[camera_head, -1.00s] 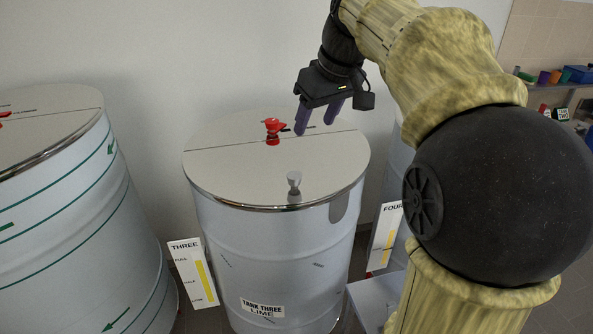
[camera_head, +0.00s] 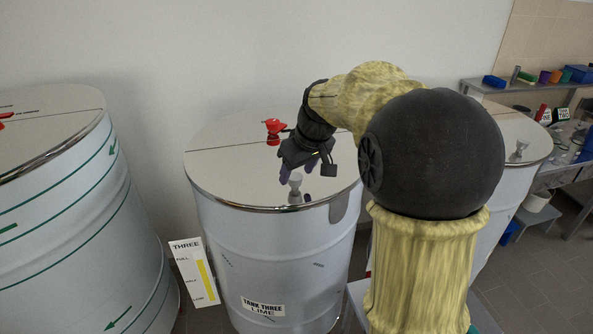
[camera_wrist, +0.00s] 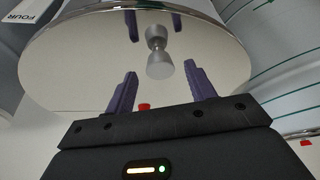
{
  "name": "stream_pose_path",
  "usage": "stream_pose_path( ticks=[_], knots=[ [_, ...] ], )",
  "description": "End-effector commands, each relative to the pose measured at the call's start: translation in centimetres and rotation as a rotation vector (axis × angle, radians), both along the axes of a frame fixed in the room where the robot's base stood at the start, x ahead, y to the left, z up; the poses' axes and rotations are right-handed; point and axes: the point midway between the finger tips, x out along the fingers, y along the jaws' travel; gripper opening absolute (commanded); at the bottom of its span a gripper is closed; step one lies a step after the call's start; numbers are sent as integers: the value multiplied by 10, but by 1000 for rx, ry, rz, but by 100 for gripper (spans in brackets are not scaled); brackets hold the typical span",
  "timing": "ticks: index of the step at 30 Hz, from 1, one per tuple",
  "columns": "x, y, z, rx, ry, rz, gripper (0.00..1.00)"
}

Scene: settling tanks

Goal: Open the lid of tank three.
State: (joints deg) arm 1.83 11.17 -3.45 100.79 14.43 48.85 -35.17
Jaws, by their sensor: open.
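Tank three (camera_head: 282,262) stands in the middle of the head view, labelled "TANK THREE LIME", with a shiny, flat lid (camera_head: 225,165) lying closed on it. A small grey knob (camera_head: 295,181) stands near the lid's front edge. A red valve handle (camera_head: 274,131) is farther back on the lid. My gripper (camera_head: 300,174) is open, low over the lid and just behind the knob. In the wrist view the knob (camera_wrist: 158,62) lies ahead, between the lines of the two purple fingers (camera_wrist: 160,90), with its reflection in the lid. No contact with it shows.
Another tank (camera_head: 75,215) with green stripes stands at the left. A further tank (camera_head: 510,190) stands behind my arm at the right. A level gauge marked THREE (camera_head: 192,272) is at tank three's front left. Shelves (camera_head: 540,85) with small containers are at the far right.

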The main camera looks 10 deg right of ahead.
Motion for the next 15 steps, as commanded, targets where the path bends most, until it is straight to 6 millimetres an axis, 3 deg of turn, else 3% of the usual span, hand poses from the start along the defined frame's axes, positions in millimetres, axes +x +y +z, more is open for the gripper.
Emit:
stream_pose_path(
  ticks=[4,12,15],
  knots=[
    [4,2,-10,1,0,0,55],
    [4,3,-12,0,-2,2,55],
    [4,3,-11,0,-2,2,37]
  ],
)
